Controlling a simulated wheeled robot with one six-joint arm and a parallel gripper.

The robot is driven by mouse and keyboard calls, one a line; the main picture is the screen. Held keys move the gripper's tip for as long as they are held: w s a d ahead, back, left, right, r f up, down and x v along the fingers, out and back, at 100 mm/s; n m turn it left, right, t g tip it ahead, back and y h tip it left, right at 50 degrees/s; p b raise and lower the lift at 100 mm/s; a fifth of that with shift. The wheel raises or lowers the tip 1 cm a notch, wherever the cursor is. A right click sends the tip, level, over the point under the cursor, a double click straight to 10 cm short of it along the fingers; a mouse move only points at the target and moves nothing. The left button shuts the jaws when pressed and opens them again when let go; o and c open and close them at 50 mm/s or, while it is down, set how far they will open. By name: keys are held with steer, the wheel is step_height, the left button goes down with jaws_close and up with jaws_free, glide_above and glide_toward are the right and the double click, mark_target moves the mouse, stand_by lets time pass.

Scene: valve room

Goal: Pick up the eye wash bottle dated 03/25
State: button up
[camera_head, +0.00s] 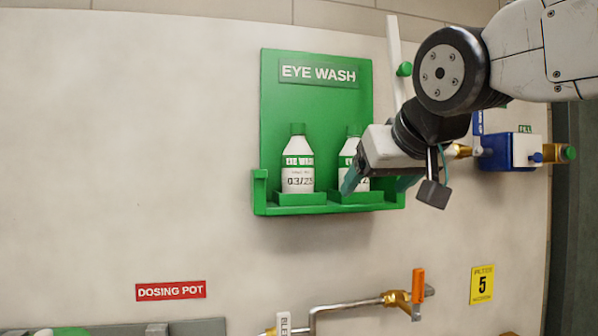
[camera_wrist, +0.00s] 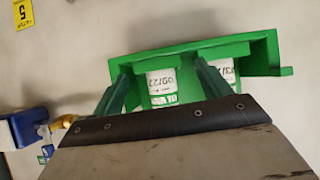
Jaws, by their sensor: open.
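Two white eye wash bottles with green caps stand upright in a green wall holder (camera_head: 315,115). The left bottle (camera_head: 297,170) has a date that looks like 03/25, its last digit not sharp. The right bottle (camera_head: 348,158) is partly hidden by my gripper (camera_head: 378,182), so its date is covered there. The wrist view is upside down. In it, my open gripper (camera_wrist: 162,75) has its fingers on either side of the right bottle (camera_wrist: 162,85), whose date looks like 03/27. The left bottle (camera_wrist: 228,72) shows beyond one finger, its date partly hidden. Contact cannot be told.
The holder has a front ledge (camera_head: 290,210) and raised side ends. A blue valve box (camera_head: 495,152) is on the wall to the right. A pipe with an orange-handled valve (camera_head: 418,288) runs below. The wall left of the holder is clear.

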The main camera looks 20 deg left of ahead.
mark_target(303, 150)
steer(key=a+r+y, duration=0.1)
steer(key=a+r, duration=0.1)
steer(key=a, duration=0.1)
steer(key=s+a+r+n+y, duration=0.1)
steer(key=a+r, duration=0.1)
steer(key=a, duration=0.1)
steer(key=a+r, duration=0.2)
steer(key=a, duration=0.1)
steer(key=shift+s+a+r+n+y, duration=0.15)
steer(key=shift+a+r+n+y, duration=0.15)
steer(key=shift+a+y, duration=0.1)
steer(key=shift+t, duration=0.3)
steer(key=x, duration=0.7)
steer(key=shift+w+a+r, duration=0.1)
steer(key=shift+w+a, duration=0.15)
steer(key=shift+w, duration=0.05)
steer(key=c, duration=1.3)
steer(key=shift+o, duration=0.2)
steer(key=shift+r, duration=0.1)
